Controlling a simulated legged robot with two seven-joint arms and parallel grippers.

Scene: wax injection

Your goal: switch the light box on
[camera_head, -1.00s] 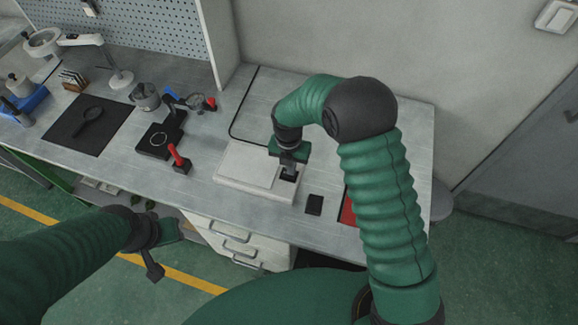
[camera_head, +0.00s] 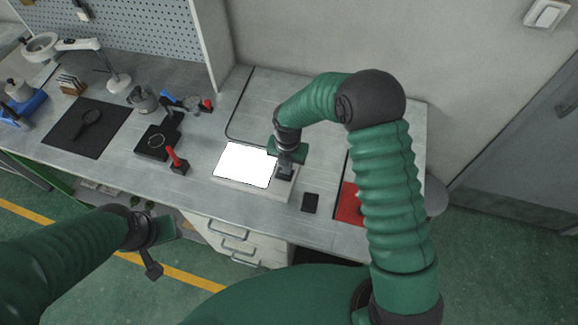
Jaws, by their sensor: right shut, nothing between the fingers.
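The light box (camera_head: 243,166) lies flat on the workbench, and its panel glows bright white. My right gripper (camera_head: 284,173) is shut and empty, pointing down at the right end of the light box. It covers that end, so the switch is hidden and I cannot tell whether the fingertips touch it. My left gripper (camera_head: 152,262) hangs in front of the bench, low over the floor, away from the light box. Its fingers are too unclear to judge.
A small black block (camera_head: 310,203) and a red mat (camera_head: 350,205) lie right of the light box. A red-handled tool (camera_head: 176,160) stands to its left. A black mat (camera_head: 87,127) and a magnifier lamp (camera_head: 118,82) are farther left. A black cable runs behind the light box.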

